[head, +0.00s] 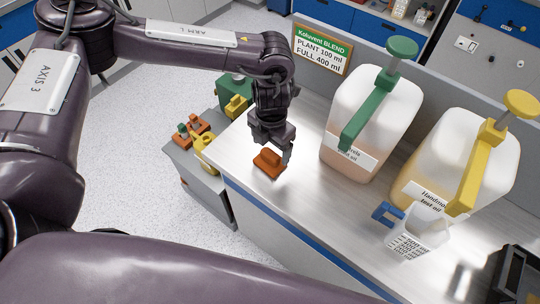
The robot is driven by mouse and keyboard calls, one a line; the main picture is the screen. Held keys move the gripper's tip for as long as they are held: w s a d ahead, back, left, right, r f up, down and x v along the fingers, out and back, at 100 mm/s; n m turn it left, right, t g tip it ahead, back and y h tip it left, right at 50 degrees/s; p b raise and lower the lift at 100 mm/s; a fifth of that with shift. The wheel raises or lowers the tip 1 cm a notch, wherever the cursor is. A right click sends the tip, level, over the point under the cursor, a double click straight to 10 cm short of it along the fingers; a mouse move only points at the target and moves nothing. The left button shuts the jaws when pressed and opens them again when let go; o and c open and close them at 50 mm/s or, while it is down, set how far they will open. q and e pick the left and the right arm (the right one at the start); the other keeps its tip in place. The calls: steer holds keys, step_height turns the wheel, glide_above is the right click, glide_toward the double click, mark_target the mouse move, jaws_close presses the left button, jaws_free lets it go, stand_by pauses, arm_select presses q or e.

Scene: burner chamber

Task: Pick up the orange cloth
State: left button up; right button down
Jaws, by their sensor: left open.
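The orange cloth (268,164) lies bunched on the light counter, near its left end. My left gripper (274,155) points down right at the cloth, with its jaws open. One finger shows at the cloth's right side, and the rest of the jaws is partly hidden by the gripper body. I cannot tell whether the fingers touch the cloth. My right gripper is not in view.
A jug with a green pump (360,120) and a jug with a yellow pump (445,165) stand right of the gripper. A measuring cup with a blue handle (418,232) is in front. A sign (322,50) stands behind. The counter's front strip is clear.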

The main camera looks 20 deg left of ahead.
arm_select(q)
steer(key=f, duration=0.2)
steer(key=shift+w+d+f+p, duration=0.15)
steer(key=shift+w+f+p, duration=0.1)
steer(key=shift+f+p, duration=0.15)
steer(key=shift+f, duration=0.5)
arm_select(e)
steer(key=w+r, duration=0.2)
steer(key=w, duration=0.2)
arm_select(q)
steer(key=c, duration=0.5)
steer(key=shift+c, duration=0.8)
steer(key=shift+r, duration=0.5)
step_height(320, 180, up, 10)
steer(key=b, duration=0.3)
step_height(320, 180, up, 9)
glide_above(272, 152)
steer(key=shift+b, duration=0.3)
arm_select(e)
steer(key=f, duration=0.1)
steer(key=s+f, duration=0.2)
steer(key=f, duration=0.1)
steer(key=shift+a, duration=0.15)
arm_select(q)
steer(key=shift+w, duration=0.1)
